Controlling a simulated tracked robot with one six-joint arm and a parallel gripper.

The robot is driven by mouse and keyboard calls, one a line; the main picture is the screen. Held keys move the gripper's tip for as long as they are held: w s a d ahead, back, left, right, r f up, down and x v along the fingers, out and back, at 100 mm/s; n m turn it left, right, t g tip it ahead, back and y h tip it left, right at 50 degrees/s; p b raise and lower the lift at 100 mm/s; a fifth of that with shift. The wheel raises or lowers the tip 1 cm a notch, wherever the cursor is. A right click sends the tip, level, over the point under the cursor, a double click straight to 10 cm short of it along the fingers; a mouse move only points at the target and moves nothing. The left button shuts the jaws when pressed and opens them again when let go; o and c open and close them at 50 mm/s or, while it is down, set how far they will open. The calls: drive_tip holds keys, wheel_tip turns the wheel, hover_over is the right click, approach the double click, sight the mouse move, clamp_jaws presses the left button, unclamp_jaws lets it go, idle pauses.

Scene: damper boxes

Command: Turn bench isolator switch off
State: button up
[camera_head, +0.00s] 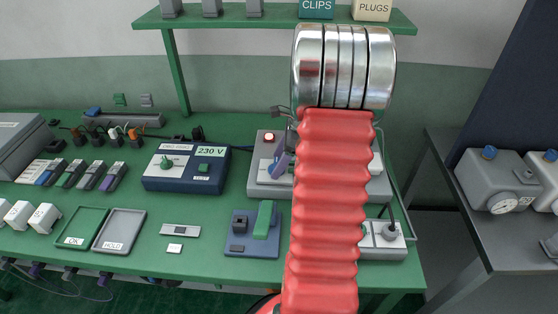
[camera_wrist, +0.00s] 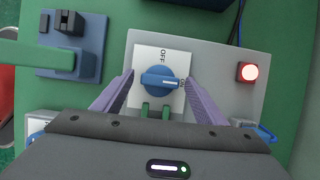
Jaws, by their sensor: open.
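The isolator switch is a blue rotary knob (camera_wrist: 160,82) on a white plate (camera_wrist: 147,58) in the wrist view. Its white mark lies sideways, toward the lettering at the right, which looks like ON; OFF is printed at the top. The plate is on a grey box (camera_wrist: 215,62), also seen in the head view (camera_head: 262,188). A red lamp (camera_wrist: 250,72) on the box is lit. My gripper (camera_wrist: 160,76) is open, with one purple finger on each side of the knob. I cannot tell whether they touch it. In the head view my arm hides the knob.
A blue block with a green lever (camera_head: 263,222) stands in front of the box. A blue 230 V unit (camera_head: 187,168) is to its left. A grey box with a black plug (camera_head: 385,238) is at the bench's right. A shelf (camera_head: 225,20) hangs above.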

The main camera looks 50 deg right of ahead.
drive_tip(key=shift+c, duration=0.2)
drive_tip(key=c, duration=1)
